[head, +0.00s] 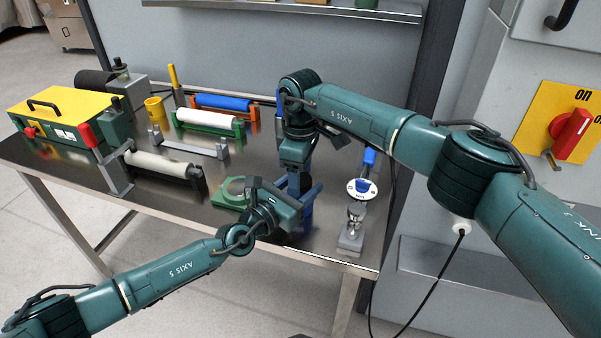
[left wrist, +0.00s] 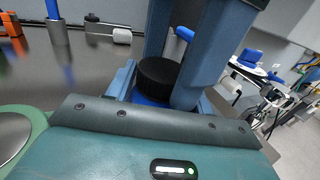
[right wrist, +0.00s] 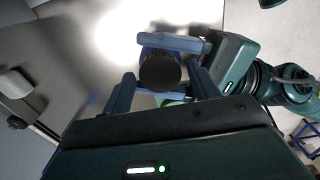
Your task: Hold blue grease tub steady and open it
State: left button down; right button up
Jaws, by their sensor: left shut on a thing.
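The blue grease tub (head: 306,217) is upright near the table's front edge, mostly hidden by my grippers in the head view. My left gripper (head: 304,197) is shut around its sides from the left. In the left wrist view, the tub's black lid (left wrist: 158,75) sits on top, with a little blue body (left wrist: 147,100) below it. My right gripper (head: 298,186) points down from above. In the right wrist view, its two fingers (right wrist: 162,92) stand apart on either side of the black lid (right wrist: 160,70), with visible gaps.
A green ring-shaped holder (head: 232,192) is left of the tub. A metal fitting on a grey block (head: 351,240) and a white disc with a blue knob (head: 361,188) are to the right. Rollers (head: 160,163) and a yellow-topped machine (head: 62,113) stand farther left.

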jog(key=shift+o, duration=0.5)
jog(key=shift+r, duration=0.1)
jog(key=shift+r, duration=2.15)
pick_arm(q)
jog(key=c, duration=0.5)
grip_release()
jog(key=shift+a, duration=0.1)
